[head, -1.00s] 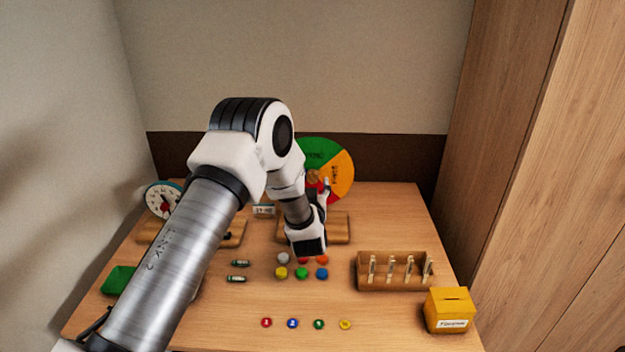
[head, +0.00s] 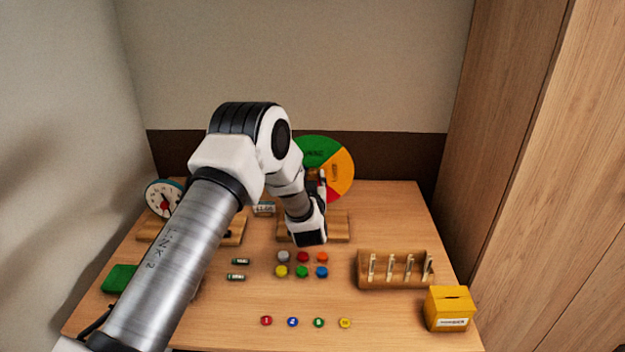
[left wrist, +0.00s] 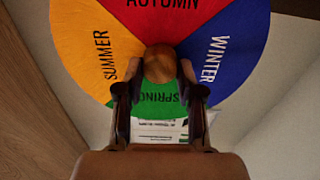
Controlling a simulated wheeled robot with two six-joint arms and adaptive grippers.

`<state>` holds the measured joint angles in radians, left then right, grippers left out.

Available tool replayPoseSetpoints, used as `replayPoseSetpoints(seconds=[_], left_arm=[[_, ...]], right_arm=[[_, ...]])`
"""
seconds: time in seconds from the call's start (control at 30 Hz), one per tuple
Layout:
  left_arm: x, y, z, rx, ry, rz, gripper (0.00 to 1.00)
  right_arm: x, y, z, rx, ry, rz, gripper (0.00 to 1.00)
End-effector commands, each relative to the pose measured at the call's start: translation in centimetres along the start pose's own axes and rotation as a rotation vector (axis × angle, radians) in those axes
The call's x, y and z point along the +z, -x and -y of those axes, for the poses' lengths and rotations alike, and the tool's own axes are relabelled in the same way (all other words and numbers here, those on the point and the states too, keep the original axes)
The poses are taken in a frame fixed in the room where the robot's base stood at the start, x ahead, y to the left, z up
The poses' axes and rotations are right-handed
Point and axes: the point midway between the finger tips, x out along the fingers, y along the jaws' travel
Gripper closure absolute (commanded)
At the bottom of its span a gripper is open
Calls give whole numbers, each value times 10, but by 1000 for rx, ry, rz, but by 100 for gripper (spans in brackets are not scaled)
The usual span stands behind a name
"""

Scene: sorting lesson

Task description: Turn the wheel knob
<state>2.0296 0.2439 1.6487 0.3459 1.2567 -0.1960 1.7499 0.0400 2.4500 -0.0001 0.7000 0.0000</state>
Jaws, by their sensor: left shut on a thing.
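The season wheel (head: 343,172) stands upright at the back of the table on a wooden base (head: 338,228). Its green and orange parts show best in the head view, and my arm hides its left side. In the left wrist view the wheel (left wrist: 225,20) shows red, yellow, blue and green sectors with season names. The round wooden knob (left wrist: 158,64) is at its middle. My left gripper (head: 322,178) reaches the wheel's middle. In the left wrist view its fingers (left wrist: 158,92) are shut on the knob, one on each side. My right gripper is not in view.
A clock (head: 163,198) stands at the back left. Several coloured buttons (head: 302,271) and numbered discs (head: 319,322) lie in front of the wheel. A wooden rack (head: 393,283) with pegs and a yellow box (head: 450,309) stand at the right. A green block (head: 119,279) lies at the left.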

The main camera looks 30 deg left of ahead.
Motion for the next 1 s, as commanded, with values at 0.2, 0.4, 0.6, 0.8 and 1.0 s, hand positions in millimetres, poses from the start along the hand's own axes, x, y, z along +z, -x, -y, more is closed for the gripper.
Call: replayPoseSetpoints(seconds=[0.2, 0.4, 0.6, 0.8, 1.0], left_arm=[[3, 0, 1, 0, 95, -1, 98], [5, 0, 1, -1, 248, -2, 98], [6, 0, 2, 0, 435, -2, 98], [7, 0, 2, 0, 625, -1, 98], [7, 0, 3, 1, 815, -2, 98]], right_arm=[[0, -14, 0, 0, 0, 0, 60], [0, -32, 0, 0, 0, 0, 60], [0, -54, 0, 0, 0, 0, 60], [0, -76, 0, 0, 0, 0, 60], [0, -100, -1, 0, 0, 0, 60]])
